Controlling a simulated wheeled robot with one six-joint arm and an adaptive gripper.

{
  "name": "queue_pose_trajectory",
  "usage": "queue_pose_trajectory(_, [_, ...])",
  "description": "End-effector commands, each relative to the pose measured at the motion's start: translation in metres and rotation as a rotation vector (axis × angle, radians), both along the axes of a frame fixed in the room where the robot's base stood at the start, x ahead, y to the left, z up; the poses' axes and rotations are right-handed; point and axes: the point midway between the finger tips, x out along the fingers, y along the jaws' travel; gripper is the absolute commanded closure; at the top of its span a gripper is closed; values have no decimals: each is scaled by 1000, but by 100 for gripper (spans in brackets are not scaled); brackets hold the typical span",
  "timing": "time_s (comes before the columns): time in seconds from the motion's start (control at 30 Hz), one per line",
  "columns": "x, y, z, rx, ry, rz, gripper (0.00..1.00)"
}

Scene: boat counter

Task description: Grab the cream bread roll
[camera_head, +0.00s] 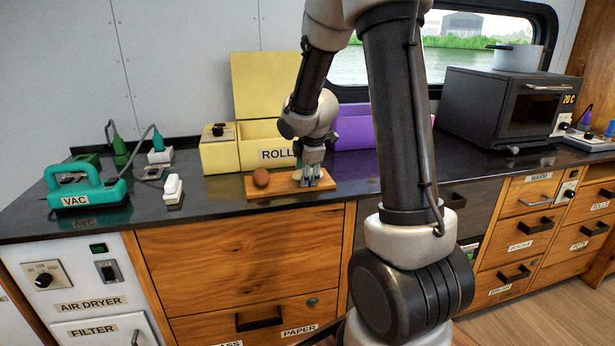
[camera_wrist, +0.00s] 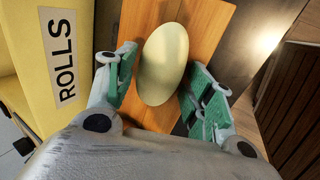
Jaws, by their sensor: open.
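The cream bread roll (camera_wrist: 164,64) is a smooth pale oval lying on a wooden board (camera_wrist: 206,18). In the wrist view it sits between the two green-padded fingers of my gripper (camera_wrist: 158,88), which are open with a gap on the right side and a narrower one on the left. In the head view my gripper (camera_head: 311,178) points down over the right part of the board (camera_head: 262,191), and the roll there is mostly hidden by the fingers.
A yellow bin labelled ROLLS (camera_head: 226,153) stands right behind the board, close to my gripper; it also shows in the wrist view (camera_wrist: 42,60). A purple bin (camera_head: 354,131) is to its right. A teal VAC (camera_head: 84,188) and a black oven (camera_head: 505,108) stand on the counter.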

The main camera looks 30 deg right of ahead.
Motion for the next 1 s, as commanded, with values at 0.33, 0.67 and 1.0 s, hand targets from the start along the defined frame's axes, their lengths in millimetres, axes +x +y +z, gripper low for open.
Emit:
queue_pose_trajectory(0.33, [0,0,0,0,-1,0,72])
queue_pose_trajectory(0.67, [0,0,1,-1,-2,0,82])
queue_pose_trajectory(1.0, [2,0,57,0,-7,1,82])
